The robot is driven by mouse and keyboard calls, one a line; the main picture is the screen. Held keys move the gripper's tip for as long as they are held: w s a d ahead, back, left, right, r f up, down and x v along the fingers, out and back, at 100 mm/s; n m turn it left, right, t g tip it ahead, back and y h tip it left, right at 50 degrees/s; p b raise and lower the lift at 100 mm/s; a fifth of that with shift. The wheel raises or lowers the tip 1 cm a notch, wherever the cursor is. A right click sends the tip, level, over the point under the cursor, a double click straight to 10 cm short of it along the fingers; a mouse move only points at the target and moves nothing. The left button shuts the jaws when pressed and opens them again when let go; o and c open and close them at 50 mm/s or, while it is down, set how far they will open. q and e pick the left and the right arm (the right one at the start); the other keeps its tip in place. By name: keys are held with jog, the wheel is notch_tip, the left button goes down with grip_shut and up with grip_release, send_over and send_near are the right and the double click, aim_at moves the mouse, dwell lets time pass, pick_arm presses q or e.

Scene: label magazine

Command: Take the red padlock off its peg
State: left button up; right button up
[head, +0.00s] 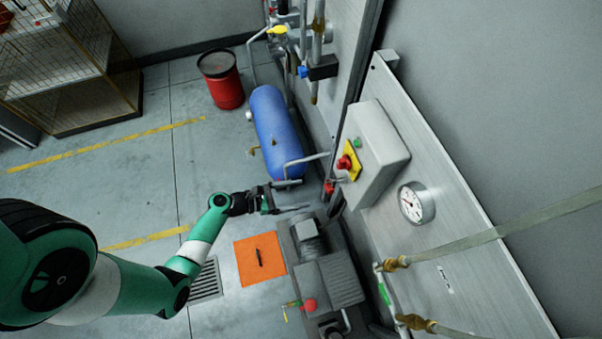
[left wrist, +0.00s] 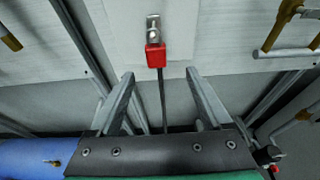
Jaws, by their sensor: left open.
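The red padlock (left wrist: 155,56) hangs by its metal shackle from a peg on a small metal plate (left wrist: 153,22) in the left wrist view. In the head view a small red shape at the panel's edge appears to be the same padlock (head: 329,187). My left gripper (left wrist: 160,76) is open and empty, its two fingers spread. The padlock lies beyond the fingertips, a little above the midline between them, and does not look touched. In the head view my left gripper (head: 302,195) points right toward the panel, short of the padlock. My right gripper is not in view.
A grey box with a red emergency button (head: 344,162) stands out from the panel just above the padlock. A blue tank (head: 275,130) and a grey machine (head: 330,280) flank my left gripper. A thin dark rod (left wrist: 163,105) shows below the padlock.

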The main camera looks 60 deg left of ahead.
aim_at(327, 186)
pick_arm(q)
jog(key=b+x, duration=0.2)
jog(key=x, duration=0.2)
jog(key=b+x, duration=0.3)
jog(key=x, duration=0.1)
jog(key=b+x, duration=0.3)
jog(key=shift+w+a+r, duration=0.1)
jog(key=shift+w+a, duration=0.2)
jog(key=shift+w, duration=0.2)
grip_shut()
jog(key=shift+r, duration=0.1)
